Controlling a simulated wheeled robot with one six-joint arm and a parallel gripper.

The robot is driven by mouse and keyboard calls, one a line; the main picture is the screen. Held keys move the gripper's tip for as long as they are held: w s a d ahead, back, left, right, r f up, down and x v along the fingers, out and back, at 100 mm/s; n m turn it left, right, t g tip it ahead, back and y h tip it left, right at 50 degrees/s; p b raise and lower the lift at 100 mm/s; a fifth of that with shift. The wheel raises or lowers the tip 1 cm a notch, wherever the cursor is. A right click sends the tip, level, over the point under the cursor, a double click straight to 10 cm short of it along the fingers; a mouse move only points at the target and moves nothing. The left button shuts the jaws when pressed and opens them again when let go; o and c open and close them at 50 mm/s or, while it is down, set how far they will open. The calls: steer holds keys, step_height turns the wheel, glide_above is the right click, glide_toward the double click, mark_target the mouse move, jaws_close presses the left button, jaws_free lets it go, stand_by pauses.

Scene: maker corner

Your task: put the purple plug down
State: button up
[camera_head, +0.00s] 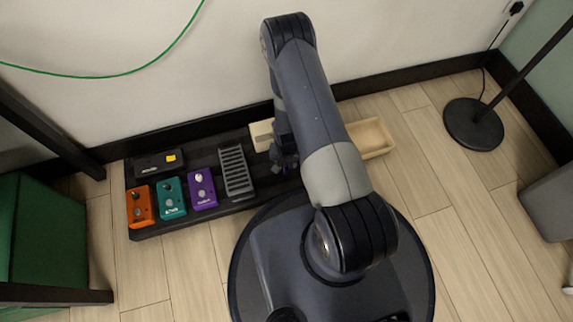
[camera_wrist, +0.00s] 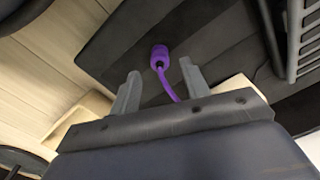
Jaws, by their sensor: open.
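The purple plug (camera_wrist: 159,57) with its purple cable shows in the wrist view against the dark pedalboard (camera_wrist: 220,30). It lies just beyond and between the fingertips of my gripper (camera_wrist: 158,74), with a visible gap to each finger. My gripper is open and nothing is clamped in it. In the head view my gripper (camera_head: 284,158) is low over the right end of the pedalboard (camera_head: 150,232), mostly hidden by my arm. Only a sliver of purple shows beside it there.
Orange (camera_head: 140,207), teal (camera_head: 171,197) and purple (camera_head: 202,189) pedals and a ridged grey pedal (camera_head: 236,170) sit left of my gripper. A beige tray (camera_head: 378,150) lies right, partly behind my arm. A round stand base (camera_head: 473,125) is farther right. Floor between is clear.

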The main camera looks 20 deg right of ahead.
mark_target(287, 168)
step_height(287, 168, up, 8)
steer(key=p, duration=0.2)
steer(key=shift+f, duration=0.15)
step_height(287, 168, down, 13)
steer(key=b, duration=0.5)
steer(key=shift+b, duration=0.3)
